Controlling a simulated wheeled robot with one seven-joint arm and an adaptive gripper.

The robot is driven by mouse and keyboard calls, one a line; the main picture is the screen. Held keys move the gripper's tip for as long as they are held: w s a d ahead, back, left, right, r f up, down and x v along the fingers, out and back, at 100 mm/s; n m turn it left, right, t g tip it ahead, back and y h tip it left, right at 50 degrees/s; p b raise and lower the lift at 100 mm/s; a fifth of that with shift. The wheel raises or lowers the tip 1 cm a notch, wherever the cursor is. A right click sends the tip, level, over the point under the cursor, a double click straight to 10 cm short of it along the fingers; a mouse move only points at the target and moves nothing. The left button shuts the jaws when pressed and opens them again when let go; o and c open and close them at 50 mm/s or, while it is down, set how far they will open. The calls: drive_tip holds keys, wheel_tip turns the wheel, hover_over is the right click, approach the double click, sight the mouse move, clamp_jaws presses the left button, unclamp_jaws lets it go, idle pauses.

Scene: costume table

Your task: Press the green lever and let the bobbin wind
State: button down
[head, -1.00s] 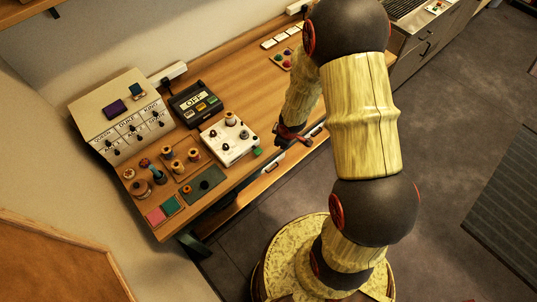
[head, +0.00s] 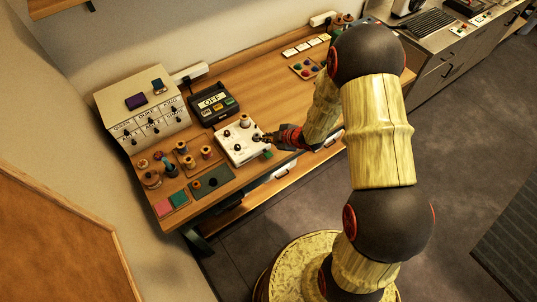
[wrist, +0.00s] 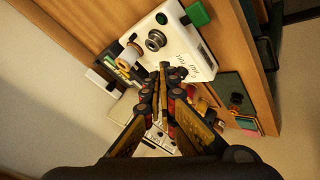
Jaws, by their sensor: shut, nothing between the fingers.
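The white winder (head: 246,157) sits near the table's front edge, with knobs and a spool (head: 245,121) on top. Its green lever (head: 267,154) sticks out at the front right corner. In the wrist view the green lever (wrist: 197,14) shows at the top, with the winder's white top (wrist: 196,58), a round metal post (wrist: 155,40) and the pale spool (wrist: 130,57) near it. My gripper (head: 262,138) is shut and empty, over or beside the winder's right edge and apart from the lever. Its shut fingertips (wrist: 173,72) show in the wrist view. I cannot tell which spool part is the bobbin.
A dark box (head: 222,110) with a display reading OFF stands behind the winder. A labelled switch cabinet (head: 140,108), several thread spools and a dark green mat (head: 222,177) lie to the left. A tray of coloured buttons (head: 306,68) is at the back right. Bare wood lies between.

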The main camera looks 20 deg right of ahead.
sight(268, 156)
drive_tip(key=shift+f+b, duration=3.4)
drive_tip(key=shift+f, duration=0.95)
drive_tip(key=shift+f, duration=0.2)
drive_tip(key=shift+f+b, duration=0.25)
drive_tip(key=shift+b, duration=0.1)
drive_tip(key=shift+s+f+b, duration=0.1)
drive_tip(key=shift+f+b, duration=0.7)
drive_tip(key=shift+f, duration=0.15)
drive_tip(key=shift+r, duration=0.1)
drive_tip(key=shift+r+p, duration=1.05)
drive_tip(key=shift+r, duration=0.25)
drive_tip(key=shift+r, duration=0.1)
drive_tip(key=shift+r+p, duration=1.95)
drive_tip(key=shift+r, duration=0.45)
